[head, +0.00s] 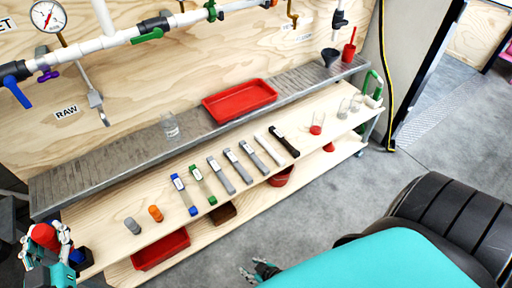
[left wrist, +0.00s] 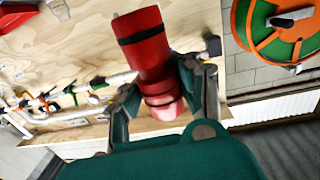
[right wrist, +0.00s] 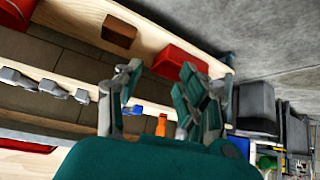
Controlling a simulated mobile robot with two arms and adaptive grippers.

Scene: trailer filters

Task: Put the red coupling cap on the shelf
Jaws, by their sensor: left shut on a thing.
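The red coupling cap (left wrist: 145,45) is a red cylinder with a dark band in the left wrist view. My left gripper (left wrist: 160,95) is shut on its narrower end. In the head view the cap (head: 44,235) shows in my left gripper (head: 46,250) at the lower left, near the shelf's left end. The wooden shelf (head: 110,243) runs along the wall and carries a row of items. My right gripper (head: 262,270) is low at the front of the shelf in the head view. In the right wrist view its fingers (right wrist: 158,92) stand apart with nothing between them.
A grey cap (head: 132,226) and an orange cap (head: 155,213) stand on the shelf's left part. Several flat tools lie further right. A red tray (head: 240,100) and a glass jar (head: 170,125) are on the metal ledge behind. A red bin (head: 160,249) sits below.

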